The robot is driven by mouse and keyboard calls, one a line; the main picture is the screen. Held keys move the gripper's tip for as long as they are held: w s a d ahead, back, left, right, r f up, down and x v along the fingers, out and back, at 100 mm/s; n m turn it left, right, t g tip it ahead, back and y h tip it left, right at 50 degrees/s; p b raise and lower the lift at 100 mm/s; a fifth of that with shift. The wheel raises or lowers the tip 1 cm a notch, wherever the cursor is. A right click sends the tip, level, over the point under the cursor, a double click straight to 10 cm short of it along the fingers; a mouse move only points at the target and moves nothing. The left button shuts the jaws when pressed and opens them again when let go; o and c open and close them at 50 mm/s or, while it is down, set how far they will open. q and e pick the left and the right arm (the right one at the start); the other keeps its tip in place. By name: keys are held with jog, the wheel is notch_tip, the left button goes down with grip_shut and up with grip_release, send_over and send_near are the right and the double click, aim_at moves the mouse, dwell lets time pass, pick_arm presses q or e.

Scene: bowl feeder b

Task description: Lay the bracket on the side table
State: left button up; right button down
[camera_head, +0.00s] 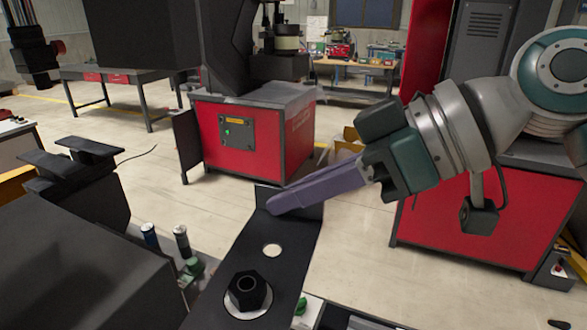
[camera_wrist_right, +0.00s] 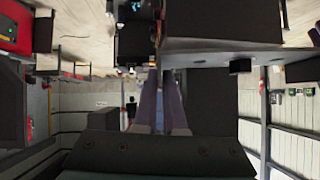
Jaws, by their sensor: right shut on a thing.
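The bracket (camera_head: 294,243) is a black plate with one open round hole and an upturned edge at its far end, low in the middle of the head view. A black hex nut with a pale ring (camera_head: 247,290) shows at its near end. My right gripper (camera_head: 275,207), with purple fingers, comes in from the right and is shut on the bracket's far end. In the right wrist view its two fingers (camera_wrist_right: 160,105) lie close together; the bracket is hard to make out there. My left gripper does not show. I cannot tell which table is the side table.
A grey-topped bench (camera_head: 135,76) stands at the back left and a wooden table (camera_head: 352,64) far back. A red machine cabinet (camera_head: 255,140) stands behind the bracket. A dark block (camera_head: 75,265) fills the lower left. Pale floor (camera_head: 345,235) is clear between.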

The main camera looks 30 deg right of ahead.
pick_arm(q)
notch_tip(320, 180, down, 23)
jog(key=b, duration=2)
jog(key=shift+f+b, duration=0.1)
jog(key=shift+b, duration=0.3)
pick_arm(e)
jog(key=shift+m+t+h, duration=0.4)
jog(key=shift+m+h, duration=0.1)
jog(key=shift+m, duration=0.1)
jog(key=w+f, duration=0.1)
jog(key=f, duration=1)
jog(key=w+a+f, duration=0.1)
jog(key=w+f, duration=0.1)
jog(key=f, duration=1)
jog(key=w+a+f, duration=0.1)
jog(key=w+f, duration=0.1)
jog(key=f, duration=1)
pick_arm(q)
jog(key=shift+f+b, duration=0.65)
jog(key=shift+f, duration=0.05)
pick_arm(e)
jog(key=shift+d+f, duration=0.1)
jog(key=shift+f, duration=1.6)
